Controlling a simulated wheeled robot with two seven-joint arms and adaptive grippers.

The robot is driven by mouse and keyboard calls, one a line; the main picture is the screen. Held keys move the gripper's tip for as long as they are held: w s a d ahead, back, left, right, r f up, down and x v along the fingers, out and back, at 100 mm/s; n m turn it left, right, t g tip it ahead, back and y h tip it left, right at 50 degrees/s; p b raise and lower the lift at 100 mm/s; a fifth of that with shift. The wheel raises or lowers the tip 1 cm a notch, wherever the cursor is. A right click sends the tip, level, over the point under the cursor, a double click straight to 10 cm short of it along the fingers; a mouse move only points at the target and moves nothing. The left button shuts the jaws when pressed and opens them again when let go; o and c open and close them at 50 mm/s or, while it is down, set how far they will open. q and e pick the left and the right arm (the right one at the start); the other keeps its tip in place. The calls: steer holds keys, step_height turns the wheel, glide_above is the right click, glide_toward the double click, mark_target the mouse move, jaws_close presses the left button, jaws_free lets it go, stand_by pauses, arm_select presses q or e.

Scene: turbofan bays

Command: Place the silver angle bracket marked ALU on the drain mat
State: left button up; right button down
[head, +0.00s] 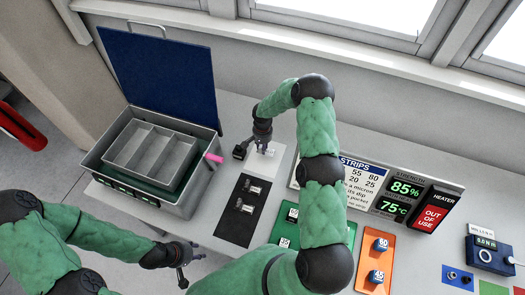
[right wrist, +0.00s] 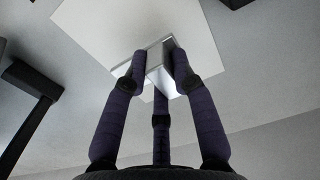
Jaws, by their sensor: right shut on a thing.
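My right gripper (head: 262,142) points down at the back of the bench, over a white square mat (head: 276,160) that looks like the drain mat. In the right wrist view, the fingers (right wrist: 158,65) are shut on a silver angle bracket (right wrist: 157,54), with the white mat (right wrist: 95,35) behind it. I cannot read its ALU mark, nor tell whether the bracket touches the mat. My left gripper (head: 187,262) is open and empty near the front edge, left of the black mat.
A black mat (head: 237,222) with small silver and dark parts lies in front of the white mat. A dark block (head: 239,153) stands at its left. An open metal box (head: 185,208) with a blue lid is left; green and orange (head: 377,262) mats are right.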

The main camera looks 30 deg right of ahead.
steer(key=shift+f, duration=1.7)
steer(key=shift+f, duration=0.1)
steer(key=c, duration=1)
jaws_free()
step_height(320, 180, up, 12)
steer(key=shift+r+b, duration=0.1)
steer(key=shift+b, duration=0.5)
